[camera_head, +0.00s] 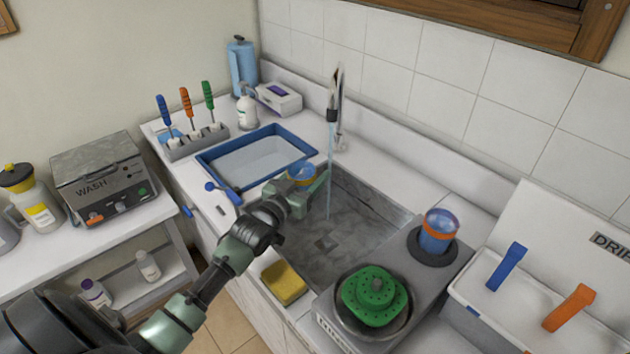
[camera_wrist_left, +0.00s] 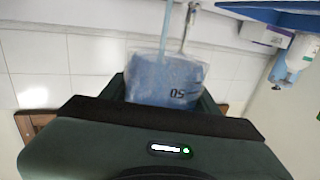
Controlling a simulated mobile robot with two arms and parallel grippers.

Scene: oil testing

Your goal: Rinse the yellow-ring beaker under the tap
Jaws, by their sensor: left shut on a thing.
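My left gripper (camera_head: 308,186) is shut on a small clear beaker (camera_head: 301,172) with blue tint, above the left side of the grey sink (camera_head: 345,245). Its ring is too small to judge for colour in the head view. The beaker also shows in the left wrist view (camera_wrist_left: 163,80), with an inverted "50" mark and no ring visible. The tap (camera_head: 334,110) is running. Its water stream (camera_head: 330,160) falls just right of the beaker and on into the sink; I see none clearly entering the beaker. My right gripper is out of view.
An orange-ring beaker (camera_head: 438,238) stands on a grey unit right of the sink, beside a green round piece (camera_head: 375,296). A yellow sponge (camera_head: 284,282) lies at the sink's front edge. A blue-rimmed tray (camera_head: 258,158) is behind left. A drip box (camera_head: 530,300) stands at right.

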